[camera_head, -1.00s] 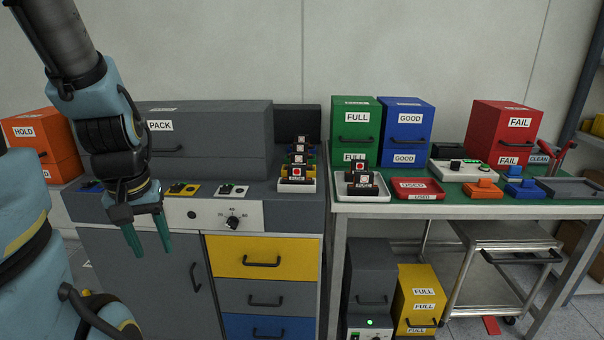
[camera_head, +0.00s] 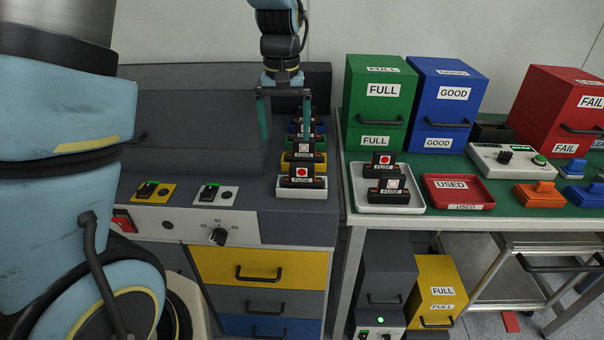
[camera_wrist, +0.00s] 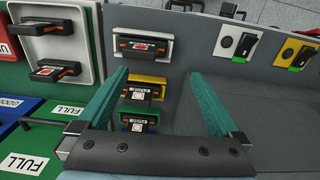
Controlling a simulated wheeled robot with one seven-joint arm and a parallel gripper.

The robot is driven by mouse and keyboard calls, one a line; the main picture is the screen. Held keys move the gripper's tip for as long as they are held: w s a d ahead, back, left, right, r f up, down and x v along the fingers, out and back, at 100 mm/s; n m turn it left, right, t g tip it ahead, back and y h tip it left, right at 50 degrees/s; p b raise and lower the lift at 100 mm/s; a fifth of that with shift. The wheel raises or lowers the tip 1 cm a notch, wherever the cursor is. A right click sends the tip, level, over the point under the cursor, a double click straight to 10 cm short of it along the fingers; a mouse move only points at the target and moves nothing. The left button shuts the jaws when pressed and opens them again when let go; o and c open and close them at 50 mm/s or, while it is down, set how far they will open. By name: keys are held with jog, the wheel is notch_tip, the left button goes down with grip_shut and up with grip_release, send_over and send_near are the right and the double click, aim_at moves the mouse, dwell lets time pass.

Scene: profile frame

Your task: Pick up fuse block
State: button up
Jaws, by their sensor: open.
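Dark fuse blocks with red-and-white labels stand in a row of coloured trays on the grey cabinet top. The nearest fuse block (camera_head: 302,171) is in a white tray (camera_head: 302,192); behind it another fuse block (camera_head: 303,148) is in a yellow tray, with more behind. My gripper (camera_head: 284,138) is open and empty, pointing down above the row; its right finger overlaps the farther blocks. In the wrist view my gripper (camera_wrist: 160,74) has the yellow-tray block (camera_wrist: 141,90) showing between its fingers, nearer the left one. The white-tray block (camera_wrist: 143,46) lies beyond the fingertips.
A white tray (camera_head: 357,203) with two fuse blocks and a red USED tray (camera_head: 458,190) stand on the green table. Green (camera_head: 378,100) and blue (camera_head: 444,100) cabinets rise behind.

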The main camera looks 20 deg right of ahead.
aim_at(302, 164)
jog(key=d, duration=0.1)
jog(key=s+d, duration=0.1)
jog(key=d, duration=0.1)
notch_tip(302, 164, down, 5)
jog(key=shift+d+r+p, duration=0.1)
jog(key=shift+r+p, duration=0.05)
jog(key=shift+p, duration=0.4)
jog(key=shift+s+d+f+p, duration=0.15)
jog(key=shift+f+p, duration=0.35)
jog(key=shift+f, duration=0.95)
jog(key=shift+s+f+p, duration=0.1)
jog(key=shift+f+p, duration=0.4)
jog(key=shift+f, duration=0.9)
jog(key=shift+c, duration=0.2)
jog(key=c, duration=1.3)
notch_tip(302, 164, up, 10)
jog(key=shift+r+b, duration=0.1)
jog(key=shift+b, duration=1.05)
